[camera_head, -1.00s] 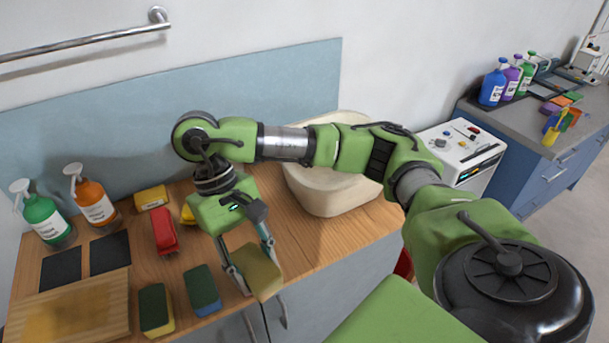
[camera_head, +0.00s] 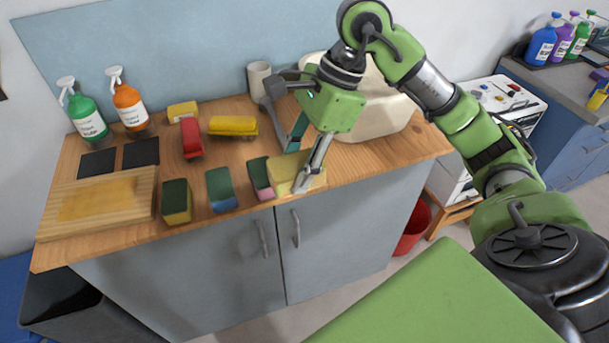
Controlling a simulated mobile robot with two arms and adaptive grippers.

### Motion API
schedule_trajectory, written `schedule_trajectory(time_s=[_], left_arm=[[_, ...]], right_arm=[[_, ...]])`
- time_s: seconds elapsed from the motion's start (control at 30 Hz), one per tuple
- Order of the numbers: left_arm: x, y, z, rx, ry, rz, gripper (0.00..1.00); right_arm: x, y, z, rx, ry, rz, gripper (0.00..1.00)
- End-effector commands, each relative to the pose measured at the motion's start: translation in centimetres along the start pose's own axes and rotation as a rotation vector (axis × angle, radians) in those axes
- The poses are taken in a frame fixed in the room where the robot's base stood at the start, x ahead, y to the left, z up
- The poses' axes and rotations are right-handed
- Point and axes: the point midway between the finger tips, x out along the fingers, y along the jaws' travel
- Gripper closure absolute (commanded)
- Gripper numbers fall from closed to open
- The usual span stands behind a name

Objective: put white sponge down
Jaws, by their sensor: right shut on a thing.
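The white sponge (camera_head: 283,174), which looks pale yellowish, is between the fingers of my right gripper (camera_head: 297,166). The gripper points down and is shut on it. The sponge is at the counter's front edge, just right of a green-and-pink sponge (camera_head: 260,178). It is at or very close to the wooden countertop (camera_head: 352,160); I cannot tell if it touches. The fingers hide part of it. My left gripper is not in view.
Blue-green (camera_head: 221,189) and dark green-and-yellow (camera_head: 176,202) sponges lie farther left. A pale basin (camera_head: 385,110) stands behind my right gripper. The countertop right of the sponge is clear.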

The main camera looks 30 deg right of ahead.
Motion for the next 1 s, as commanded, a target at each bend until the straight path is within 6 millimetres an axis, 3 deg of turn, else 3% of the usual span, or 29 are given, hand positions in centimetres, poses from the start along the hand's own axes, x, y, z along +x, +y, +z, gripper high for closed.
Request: schedule_trajectory(time_s=[0.1,0.2,0.43,0.6,0.87,1.0], left_arm=[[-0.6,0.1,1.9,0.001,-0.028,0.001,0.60],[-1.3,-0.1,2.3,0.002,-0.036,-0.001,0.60],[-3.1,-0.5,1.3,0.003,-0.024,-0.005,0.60],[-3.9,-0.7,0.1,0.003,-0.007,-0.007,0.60],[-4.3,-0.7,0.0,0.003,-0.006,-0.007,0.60],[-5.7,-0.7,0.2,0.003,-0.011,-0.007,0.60]], right_arm=[[0.1,-1.3,-0.9,0.028,0.000,-0.004,0.79],[0.5,-3.3,-2.1,0.030,-0.001,-0.001,0.79],[1.8,-8.3,-5.5,0.027,-0.002,0.000,0.79],[4.6,-10.5,-7.8,0.025,-0.002,-0.001,0.79],[6.3,-12.1,-9.5,0.021,0.000,-0.004,0.79],[7.9,-12.2,-10.2,0.021,-0.001,0.002,0.79]])
